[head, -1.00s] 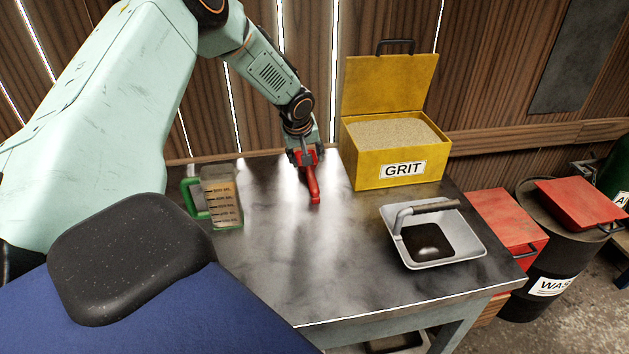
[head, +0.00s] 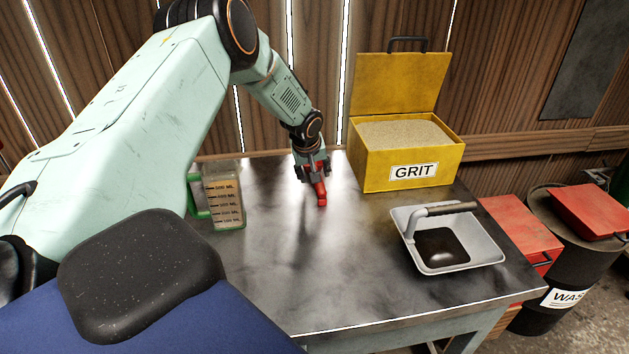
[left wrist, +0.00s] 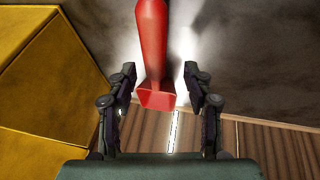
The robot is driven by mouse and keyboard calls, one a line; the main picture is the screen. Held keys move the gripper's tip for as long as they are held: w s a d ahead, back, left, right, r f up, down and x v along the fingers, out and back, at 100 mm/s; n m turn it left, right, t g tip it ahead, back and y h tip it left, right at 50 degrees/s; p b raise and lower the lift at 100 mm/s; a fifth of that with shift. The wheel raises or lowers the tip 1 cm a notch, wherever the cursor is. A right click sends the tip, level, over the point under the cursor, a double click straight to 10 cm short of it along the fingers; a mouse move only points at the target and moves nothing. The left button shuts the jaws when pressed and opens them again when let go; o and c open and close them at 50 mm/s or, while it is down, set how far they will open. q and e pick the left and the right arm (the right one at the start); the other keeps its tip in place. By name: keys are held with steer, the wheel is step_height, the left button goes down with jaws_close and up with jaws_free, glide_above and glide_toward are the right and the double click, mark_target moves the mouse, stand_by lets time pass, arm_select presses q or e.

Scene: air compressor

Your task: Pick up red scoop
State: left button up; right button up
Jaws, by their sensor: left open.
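The red scoop (head: 321,193) lies on the metal table near its back edge, just left of the yellow grit box. My left gripper (head: 313,172) is over the scoop's far part and hides some of it in the head view. In the left wrist view the scoop (left wrist: 153,45) runs down between the two fingers, with its hollow open end (left wrist: 157,98) at the bottom. My left gripper (left wrist: 160,95) is open, with one finger on each side of the scoop and gaps between. My right gripper is not in view.
The yellow grit box (head: 385,178), lid open, stands close right of the scoop; it also shows in the left wrist view (left wrist: 40,80). A measuring jug (head: 226,200) with green handle stands left. A grey tray (head: 408,238) with a pipe-like handle is front right. The table's middle is clear.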

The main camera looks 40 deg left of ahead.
arm_select(q)
steer(key=shift+x, duration=0.75)
steer(key=shift+w+d+f+b, duration=0.3)
steer(key=shift+w+b, duration=0.1)
steer(key=shift+w, duration=0.1)
steer(key=shift+s+a+r, duration=0.1)
steer(key=shift+s+a, duration=0.1)
steer(key=shift+s, duration=0.1)
steer(key=shift+c, duration=0.9)
steer(key=shift+w+d, duration=0.15)
steer(key=shift+w, duration=0.1)
steer(key=c, duration=0.5)
steer(key=shift+s, duration=0.15)
jaws_close()
